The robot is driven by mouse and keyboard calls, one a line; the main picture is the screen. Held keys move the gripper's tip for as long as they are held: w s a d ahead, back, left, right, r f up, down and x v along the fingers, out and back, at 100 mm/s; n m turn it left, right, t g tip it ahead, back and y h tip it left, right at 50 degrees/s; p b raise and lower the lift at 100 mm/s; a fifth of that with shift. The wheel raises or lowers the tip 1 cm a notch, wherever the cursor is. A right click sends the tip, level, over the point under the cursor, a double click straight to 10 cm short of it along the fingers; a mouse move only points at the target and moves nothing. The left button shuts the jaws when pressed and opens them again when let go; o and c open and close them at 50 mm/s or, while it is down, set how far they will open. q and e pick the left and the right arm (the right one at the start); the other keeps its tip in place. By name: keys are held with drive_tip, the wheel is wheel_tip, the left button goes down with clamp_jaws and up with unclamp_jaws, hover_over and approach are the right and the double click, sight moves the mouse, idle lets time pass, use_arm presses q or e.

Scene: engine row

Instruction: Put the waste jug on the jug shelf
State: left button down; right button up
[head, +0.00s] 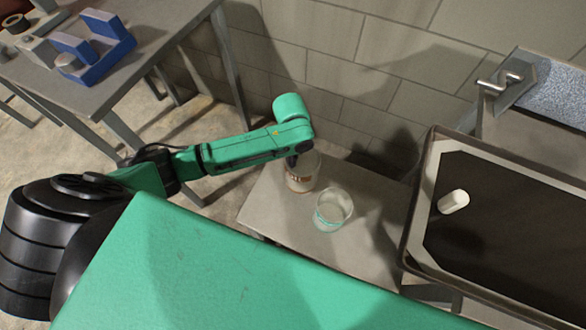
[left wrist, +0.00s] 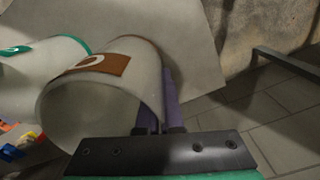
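A pale jug with a brown label (head: 302,180) stands on a low grey table. My left gripper (head: 292,161) reaches down to its rim from above. In the left wrist view the brown-labelled jug (left wrist: 110,95) fills the middle, and the purple fingers of my left gripper (left wrist: 160,112) sit close together with the jug's wall seemingly between them. A second pale jug with a green band (head: 333,210) stands beside it, apart; it also shows in the left wrist view (left wrist: 40,68). The wording on the labels is too small to read. My right gripper is out of view.
The low table (head: 262,205) stands against a block wall. A dark-bottomed sink or tray (head: 500,225) with a small white cylinder (head: 453,202) in it is at the right. A grey bench (head: 120,75) with a blue fixture (head: 105,62) is at the upper left.

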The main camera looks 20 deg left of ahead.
sight(302, 170)
use_arm(q)
wheel_tip(302, 170, down, 5)
drive_tip(key=shift+r+b, duration=0.1)
drive_tip(key=shift+b, duration=0.25)
drive_tip(key=c, duration=1.1)
unclamp_jaws()
